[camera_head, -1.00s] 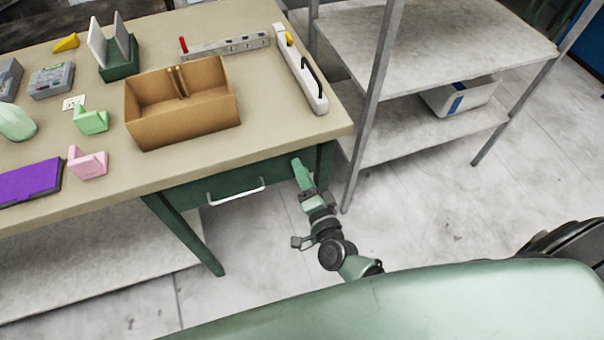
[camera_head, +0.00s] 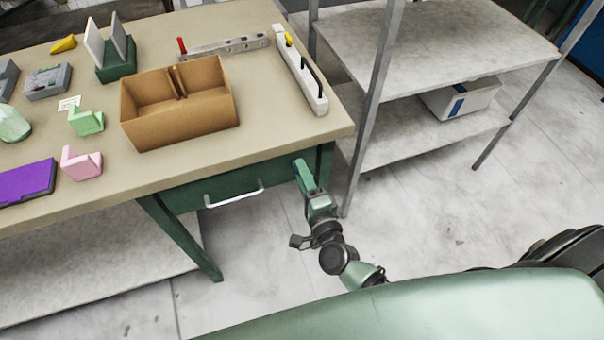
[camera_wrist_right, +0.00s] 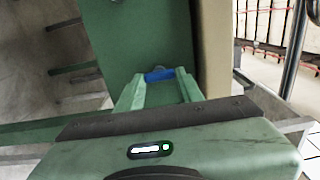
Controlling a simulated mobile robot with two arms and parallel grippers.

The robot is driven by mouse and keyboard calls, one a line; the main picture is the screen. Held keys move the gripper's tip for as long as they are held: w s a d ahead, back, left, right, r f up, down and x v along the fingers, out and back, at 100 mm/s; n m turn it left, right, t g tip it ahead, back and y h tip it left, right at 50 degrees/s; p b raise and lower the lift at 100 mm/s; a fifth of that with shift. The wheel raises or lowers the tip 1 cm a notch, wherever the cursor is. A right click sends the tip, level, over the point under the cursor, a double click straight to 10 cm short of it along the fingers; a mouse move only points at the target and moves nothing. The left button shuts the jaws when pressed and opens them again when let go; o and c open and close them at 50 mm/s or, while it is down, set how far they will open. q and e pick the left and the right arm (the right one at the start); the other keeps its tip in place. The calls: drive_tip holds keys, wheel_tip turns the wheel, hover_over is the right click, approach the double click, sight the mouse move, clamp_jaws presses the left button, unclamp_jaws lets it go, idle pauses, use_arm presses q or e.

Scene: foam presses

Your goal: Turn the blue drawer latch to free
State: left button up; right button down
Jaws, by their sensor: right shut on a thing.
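The blue drawer latch (camera_wrist_right: 159,75) shows in the right wrist view, on the green front of the table, between the fingertips of my right gripper (camera_wrist_right: 160,80). The right gripper is shut on the latch. In the head view my right gripper (camera_head: 300,168) reaches the green front at the right end of the drawer, and the latch is mostly hidden there behind the fingers. The green drawer (camera_head: 185,194) has a white bar handle (camera_head: 234,195) and looks closed. My left gripper is not in view.
The table top (camera_head: 270,140) above carries a cardboard box (camera_head: 180,128), a white power strip (camera_head: 300,75), a pink block (camera_head: 82,163) and a purple case (camera_head: 25,184). A metal shelf (camera_head: 430,50) stands close on the right. Floor in front of the drawer is clear.

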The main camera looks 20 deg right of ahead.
drive_tip(key=c, duration=0.9)
unclamp_jaws()
drive_tip(key=s+b, duration=0.1)
drive_tip(key=s, duration=0.6)
drive_tip(key=shift+s+d, duration=0.15)
drive_tip(key=shift+s, duration=0.25)
